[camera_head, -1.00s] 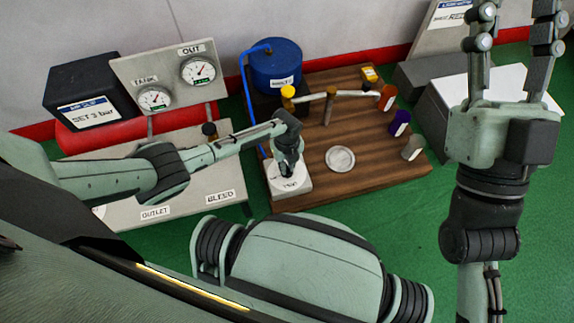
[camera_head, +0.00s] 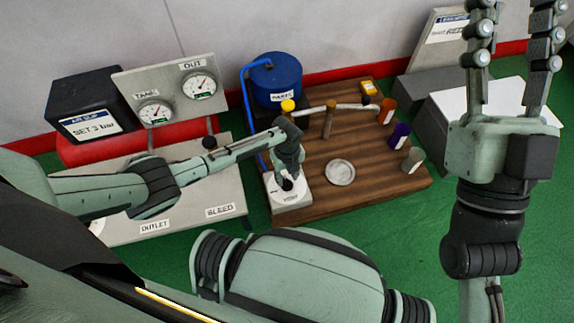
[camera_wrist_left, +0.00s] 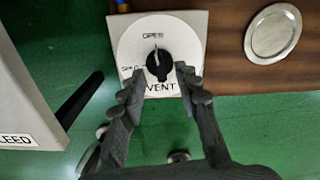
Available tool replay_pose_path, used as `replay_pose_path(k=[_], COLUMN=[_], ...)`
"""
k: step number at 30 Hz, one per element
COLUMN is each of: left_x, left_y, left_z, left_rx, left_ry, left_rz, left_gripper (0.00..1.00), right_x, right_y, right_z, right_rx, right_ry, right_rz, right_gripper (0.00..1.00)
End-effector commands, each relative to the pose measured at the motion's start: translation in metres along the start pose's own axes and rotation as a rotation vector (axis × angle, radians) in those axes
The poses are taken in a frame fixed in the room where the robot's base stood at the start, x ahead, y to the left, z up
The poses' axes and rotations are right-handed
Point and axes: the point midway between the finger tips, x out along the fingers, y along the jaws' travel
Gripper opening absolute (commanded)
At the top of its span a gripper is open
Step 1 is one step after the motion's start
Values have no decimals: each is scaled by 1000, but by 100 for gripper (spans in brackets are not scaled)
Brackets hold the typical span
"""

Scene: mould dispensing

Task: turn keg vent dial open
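The vent dial is a white disc (camera_wrist_left: 133,45) with a black knob (camera_wrist_left: 156,62) at its middle. OPEN is printed at the top, a partly covered word at the left and VENT below. The knob's pale pointer line points up towards OPEN. In the head view the dial plate (camera_head: 300,196) sits at the board's front left corner. My left gripper (camera_wrist_left: 160,74) is open, its fingertips on either side of the knob's lower part with what look like small gaps. My right gripper (camera_head: 513,12) is open and empty, fingers up, far to the right of the dial.
A wooden board (camera_head: 385,178) carries a blue tank (camera_head: 277,78), a yellow-topped valve, small coloured cups and a round metal dish (camera_head: 340,172). A gauge panel (camera_head: 175,88) stands at left. A grey block (camera_head: 440,120) stands at right. Green floor is clear in front.

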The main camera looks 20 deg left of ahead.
Motion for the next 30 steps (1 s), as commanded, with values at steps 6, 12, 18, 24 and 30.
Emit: replay_pose_path(k=[6,12,18,24,30], left_x=[-48,-82,-96,-97,-97], left_y=[0,0,1,1,1], left_z=[0,0,0,-1,-1], left_rx=[2,1,0,0,0], left_ry=[-2,-1,0,1,1], left_rz=[-3,-1,1,2,1], left_gripper=[32,32,32,32,32], right_x=[0,-1,-1,-1,-1], right_y=[0,0,0,0,0], right_z=[0,1,1,1,1], right_rx=[-1,-1,-1,-1,-1], right_ry=[-2,-2,-2,-2,-2], right_rz=[0,-1,-1,-1,-1], right_gripper=[40,40,40,40,40])
